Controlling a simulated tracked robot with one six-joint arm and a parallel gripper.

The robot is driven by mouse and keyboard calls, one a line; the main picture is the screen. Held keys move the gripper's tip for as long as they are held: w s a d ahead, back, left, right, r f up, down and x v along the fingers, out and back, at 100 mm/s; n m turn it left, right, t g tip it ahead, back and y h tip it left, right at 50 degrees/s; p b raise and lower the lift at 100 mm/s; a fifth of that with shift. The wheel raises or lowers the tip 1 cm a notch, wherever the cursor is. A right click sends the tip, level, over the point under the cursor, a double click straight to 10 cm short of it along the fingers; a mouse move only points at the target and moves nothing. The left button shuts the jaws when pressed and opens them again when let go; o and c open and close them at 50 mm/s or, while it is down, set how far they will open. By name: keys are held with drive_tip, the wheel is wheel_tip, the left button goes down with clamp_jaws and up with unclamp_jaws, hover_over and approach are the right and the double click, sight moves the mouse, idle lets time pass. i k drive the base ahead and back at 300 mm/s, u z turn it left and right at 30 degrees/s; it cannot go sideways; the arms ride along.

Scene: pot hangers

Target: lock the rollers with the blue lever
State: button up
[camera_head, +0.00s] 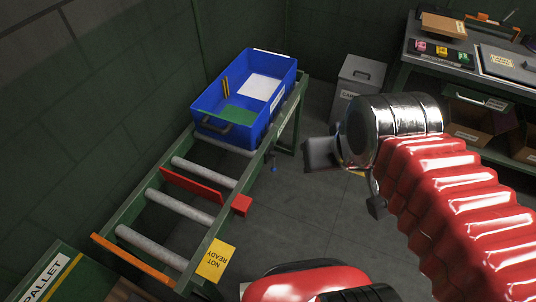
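A small blue knob (273,169), which looks like the end of the blue lever, sits low beside the right side rail of the roller conveyor; its shaft is mostly too small to make out. Several grey rollers (185,206) lie bare across the green conveyor frame (224,224). My gripper (347,181) is at the end of the red arm, to the right of the blue knob and apart from it. Its two dark fingers stand apart with bare floor showing between them, so it looks open and empty.
A blue bin (221,133) rests at the far end of the rollers. A red bar (193,186) with a red block crosses them; an orange bar (133,260) spans the near end. A yellow "NOT READY" sign (216,261) hangs on the rail. A grey box (358,78) and workbench (432,62) stand behind.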

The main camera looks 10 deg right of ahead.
sight(273, 153)
drive_tip(key=u, duration=0.05)
drive_tip(key=i, duration=1)
drive_tip(key=u, duration=0.1)
